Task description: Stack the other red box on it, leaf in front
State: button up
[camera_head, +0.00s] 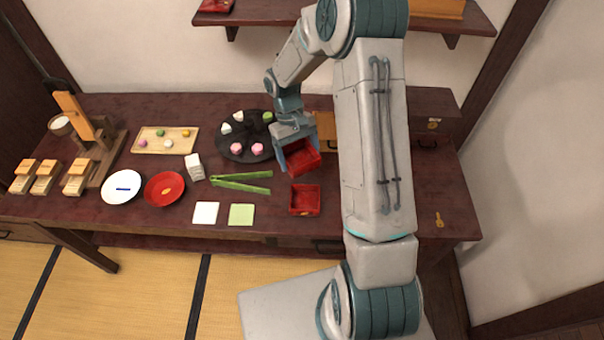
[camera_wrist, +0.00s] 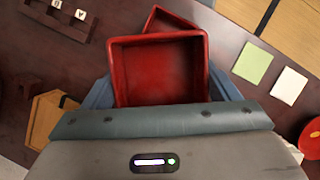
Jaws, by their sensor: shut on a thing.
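One red open box (camera_head: 303,160) is held up in my gripper (camera_head: 298,148), whose blue fingers are shut on its sides. It is tilted in the head view; in the wrist view (camera_wrist: 160,72) its empty inside shows. The other red open box (camera_head: 305,200) stands upright and empty on the dark table, nearer the front edge than the held box. In the wrist view part of it (camera_wrist: 172,20) shows beyond the held box, turned at an angle to it. The two boxes look apart. I cannot make out a leaf mark on either box.
Green tongs (camera_head: 242,182) lie left of the boxes, with a pale green square (camera_head: 241,214) and white square (camera_head: 205,212) in front. A black round tray (camera_head: 238,150) with sweets stands behind. A red plate (camera_head: 164,189) and white plate (camera_head: 121,187) are farther left.

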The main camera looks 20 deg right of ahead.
aim_at(302, 172)
jog(key=s+f+n+h+b, duration=0.1)
jog(key=n+b, duration=0.1)
jog(key=s+f+n+t+b, duration=0.1)
jog(key=n+b, duration=0.2)
jog(key=s+f+n+h+b, duration=0.1)
jog(key=n+b, duration=0.1)
jog(key=b, duration=0.1)
jog(key=shift+s+a+f+t+h, duration=0.1)
jog(key=shift+s+f+t+h, duration=0.05)
jog(key=shift+s+t+h, duration=0.15)
jog(key=f+n+b, duration=0.1)
jog(key=b, duration=0.1)
jog(key=s+f+n+t+b, duration=0.1)
jog(key=f+n+b, duration=0.1)
jog(key=b, duration=0.1)
jog(key=s+f+n+b, duration=0.1)
jog(key=f+b, duration=0.1)
jog(key=b, duration=0.1)
jog(key=shift+n+h, duration=0.4)
jog(key=shift+f+b, duration=0.3)
jog(key=shift+f, duration=0.55)
jog(key=o, duration=0.9)
jog(key=shift+r, duration=0.1)
jog(key=p+v, duration=0.1)
jog(key=v, duration=0.5)
jog(key=p+v, duration=0.1)
jog(key=v, duration=0.6)
jog(key=shift+s+r, duration=0.2)
jog(key=shift+r, duration=0.2)
